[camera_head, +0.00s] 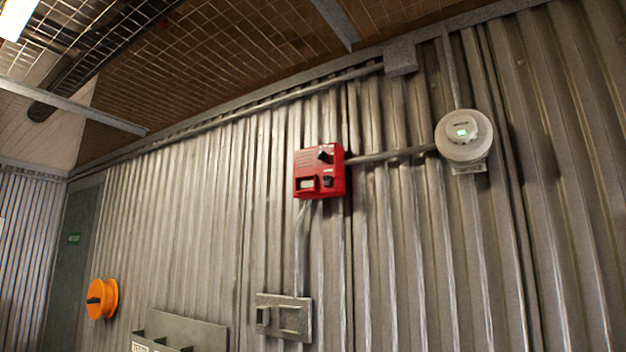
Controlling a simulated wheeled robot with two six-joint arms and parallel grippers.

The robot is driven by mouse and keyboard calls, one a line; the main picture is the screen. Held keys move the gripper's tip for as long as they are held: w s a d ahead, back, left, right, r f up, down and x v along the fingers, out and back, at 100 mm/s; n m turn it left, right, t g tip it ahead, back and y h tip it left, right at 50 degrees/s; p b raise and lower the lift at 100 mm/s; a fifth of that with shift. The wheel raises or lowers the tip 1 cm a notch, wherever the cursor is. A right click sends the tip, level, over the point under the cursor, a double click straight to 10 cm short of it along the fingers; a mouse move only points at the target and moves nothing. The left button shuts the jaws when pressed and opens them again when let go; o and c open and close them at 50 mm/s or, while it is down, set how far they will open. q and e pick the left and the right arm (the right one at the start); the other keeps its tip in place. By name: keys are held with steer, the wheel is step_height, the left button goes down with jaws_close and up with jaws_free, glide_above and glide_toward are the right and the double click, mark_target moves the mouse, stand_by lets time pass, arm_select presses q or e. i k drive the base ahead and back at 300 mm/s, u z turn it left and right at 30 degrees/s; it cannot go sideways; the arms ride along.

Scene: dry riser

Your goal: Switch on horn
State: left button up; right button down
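A red control box (320,173) is mounted on the corrugated metal wall near the middle of the view. It has a dark knob at its upper right, another dark control at its lower right and a small window or slot at its lower left. Its labels are too small to read. A round white device (464,134) with a lit green spot is fixed to the wall at the right, joined to the red box by a conduit. I cannot tell which of these is the horn. Neither of my grippers is in view.
An orange round fitting (102,298) with a dark handle is on the wall at lower left. A grey metal plate (284,317) is below the red box. A grey holder (180,332) is at the bottom edge. The wall around the red box is clear.

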mark_target(327, 183)
steer(key=u, duration=2.35)
steer(key=k, duration=0.6)
steer(key=z, duration=1.2)
steer(key=i, duration=0.5)
